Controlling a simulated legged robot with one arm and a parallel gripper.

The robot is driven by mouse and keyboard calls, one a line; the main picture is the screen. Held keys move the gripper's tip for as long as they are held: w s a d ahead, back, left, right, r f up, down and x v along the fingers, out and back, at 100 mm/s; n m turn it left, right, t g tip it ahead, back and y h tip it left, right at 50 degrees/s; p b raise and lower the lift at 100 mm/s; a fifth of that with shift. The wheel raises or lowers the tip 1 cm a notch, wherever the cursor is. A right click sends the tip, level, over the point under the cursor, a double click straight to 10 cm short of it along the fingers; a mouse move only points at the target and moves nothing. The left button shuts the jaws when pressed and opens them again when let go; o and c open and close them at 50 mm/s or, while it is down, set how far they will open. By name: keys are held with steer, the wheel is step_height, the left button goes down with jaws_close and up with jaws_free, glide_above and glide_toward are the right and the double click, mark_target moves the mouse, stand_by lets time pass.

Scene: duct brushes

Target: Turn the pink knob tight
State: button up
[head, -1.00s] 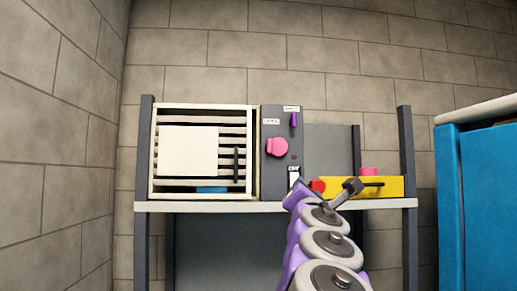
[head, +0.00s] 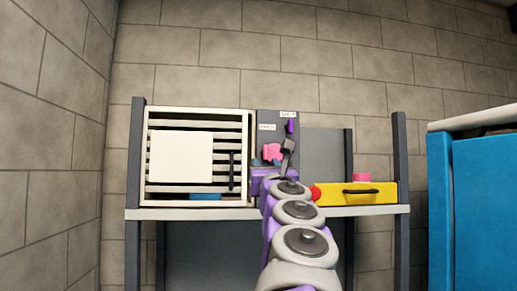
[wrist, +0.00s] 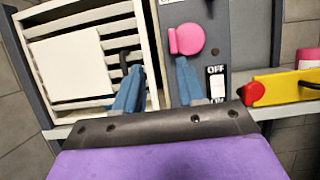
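The pink knob (head: 272,151) sits on the dark grey panel on the shelf, its lower part partly covered by my gripper in the head view. In the wrist view, the knob (wrist: 187,40) shows a round disc with a raised grip on its left. My gripper (wrist: 159,66) is open and empty, its two blue fingers spread apart. The right fingertip is just below the knob in the picture, and the left one is lower left, in front of the vent's edge. I cannot tell whether the right finger touches the knob. The gripper (head: 266,162) is also at the panel in the head view.
Left of the panel is a white slatted vent box (head: 249,130) with a dark handle. An OFF/ON switch (wrist: 217,84) is below the knob. A yellow box (head: 340,198) with a red button (head: 315,193) stands right. A blue cabinet (head: 480,200) is far right.

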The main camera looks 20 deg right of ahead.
mark_target(266, 153)
steer(key=p+x, duration=0.1)
steer(key=x, duration=0.2)
steer(key=p+x, duration=0.2)
steer(key=x, duration=0.1)
steer(key=p+x, duration=0.2)
steer(key=x, duration=0.1)
steer(key=shift+w+d, duration=0.15)
steer(key=shift+d, duration=0.3)
steer(key=shift+w, duration=0.25)
steer(key=d, duration=0.2)
steer(key=shift+w+d+p, duration=0.15)
steer(key=shift+d+p, duration=0.15)
steer(key=shift+d, duration=0.1)
steer(key=shift+a+r, duration=0.1)
steer(key=shift+a, duration=0.75)
steer(key=c, duration=0.5)
steer(key=shift+d, duration=0.1)
jaws_close()
steer(key=shift+d, duration=0.15)
